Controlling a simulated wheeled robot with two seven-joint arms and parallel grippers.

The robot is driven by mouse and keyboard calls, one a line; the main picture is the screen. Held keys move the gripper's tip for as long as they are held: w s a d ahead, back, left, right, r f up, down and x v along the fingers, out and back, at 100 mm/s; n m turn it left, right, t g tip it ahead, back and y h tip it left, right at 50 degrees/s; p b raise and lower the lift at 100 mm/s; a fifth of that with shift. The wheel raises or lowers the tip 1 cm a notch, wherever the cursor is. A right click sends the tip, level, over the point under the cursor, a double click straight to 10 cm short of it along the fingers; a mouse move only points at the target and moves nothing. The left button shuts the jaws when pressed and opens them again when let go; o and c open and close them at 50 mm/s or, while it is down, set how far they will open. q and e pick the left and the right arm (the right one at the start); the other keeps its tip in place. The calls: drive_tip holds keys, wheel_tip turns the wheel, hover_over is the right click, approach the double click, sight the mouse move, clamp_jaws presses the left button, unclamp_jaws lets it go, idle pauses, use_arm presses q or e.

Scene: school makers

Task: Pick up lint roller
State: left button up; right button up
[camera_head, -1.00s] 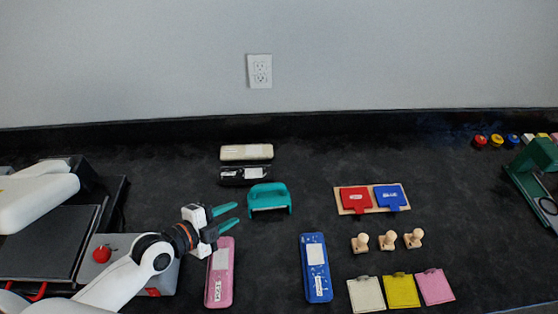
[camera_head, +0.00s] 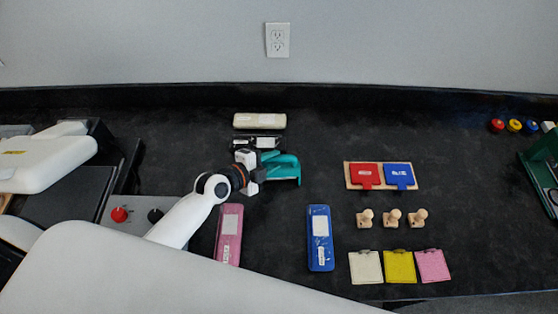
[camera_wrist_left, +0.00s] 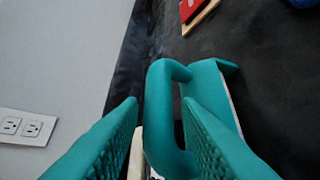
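A teal piece with a raised, rounded handle (camera_head: 292,172) stands on the black counter near its middle. No label shows on it, and it is the only thing here that could be the lint roller. My left gripper (camera_head: 268,160) is at its left side with teal fingers pointing toward it. In the left wrist view the handle (camera_wrist_left: 160,85) lies between the two ridged fingers, which stand apart. I cannot tell whether they touch it. The fingers partly hide the piece's left part in the head view. My right gripper is not in view.
A black case (camera_head: 267,142) and a cream case (camera_head: 260,120) lie just behind. Pink (camera_head: 230,222) and blue (camera_head: 320,225) cases lie in front. Red (camera_head: 365,175) and blue (camera_head: 399,174) tags lie on a board to the right, with wooden stamps (camera_head: 392,217) nearby.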

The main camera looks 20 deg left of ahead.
use_arm(q)
drive_tip(key=shift+x, duration=1.25)
clamp_jaws()
drive_tip(key=shift+r, duration=0.1)
